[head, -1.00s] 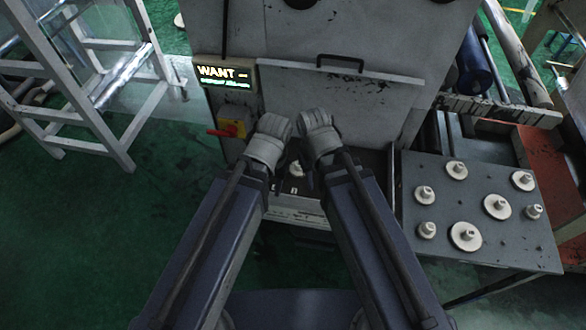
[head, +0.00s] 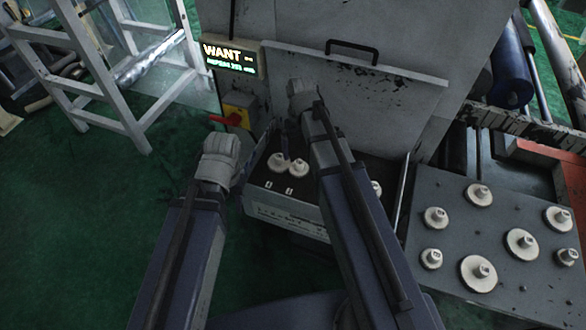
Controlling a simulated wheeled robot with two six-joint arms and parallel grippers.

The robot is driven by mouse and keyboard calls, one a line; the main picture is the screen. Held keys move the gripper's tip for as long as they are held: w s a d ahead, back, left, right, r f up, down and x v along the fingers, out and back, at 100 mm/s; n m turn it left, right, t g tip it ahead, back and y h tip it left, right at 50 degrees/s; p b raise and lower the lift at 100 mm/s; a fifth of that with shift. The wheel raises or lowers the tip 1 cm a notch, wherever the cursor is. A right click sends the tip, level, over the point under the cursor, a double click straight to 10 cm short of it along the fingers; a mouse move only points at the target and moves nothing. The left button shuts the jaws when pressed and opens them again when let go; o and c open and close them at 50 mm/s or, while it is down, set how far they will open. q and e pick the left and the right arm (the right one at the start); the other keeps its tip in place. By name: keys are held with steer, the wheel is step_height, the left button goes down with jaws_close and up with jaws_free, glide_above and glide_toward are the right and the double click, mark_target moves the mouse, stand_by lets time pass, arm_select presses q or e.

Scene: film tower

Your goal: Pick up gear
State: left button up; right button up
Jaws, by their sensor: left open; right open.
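Several cream gears with raised hubs lie on a grey side table (head: 506,212) at the right. Among them are a large gear (head: 479,273), another large gear (head: 521,243) and a small gear (head: 431,259). Two more gears, one on the left (head: 278,161) and one on the right (head: 298,167), sit on a dark-topped box (head: 290,208) between my arms. Another pale piece (head: 376,187) shows partly behind my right arm. My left gripper (head: 221,153) is left of the box, and my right gripper (head: 301,97) is above its back. Both are open; their fingertips are mostly hidden.
A grey machine panel with a black handle (head: 352,48) stands ahead. A white frame (head: 110,85) stands far left. Green floor at left is open.

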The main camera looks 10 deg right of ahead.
mark_target(299, 162)
steer(key=shift+s+a+f+b, duration=0.1)
steer(key=shift+f+b, duration=1.9)
steer(key=shift+s+f+b, duration=0.1)
steer(key=shift+f+b, duration=1.85)
steer(key=shift+r, duration=0.1)
steer(key=shift+c, duration=0.2)
steer(key=c, duration=1.3)
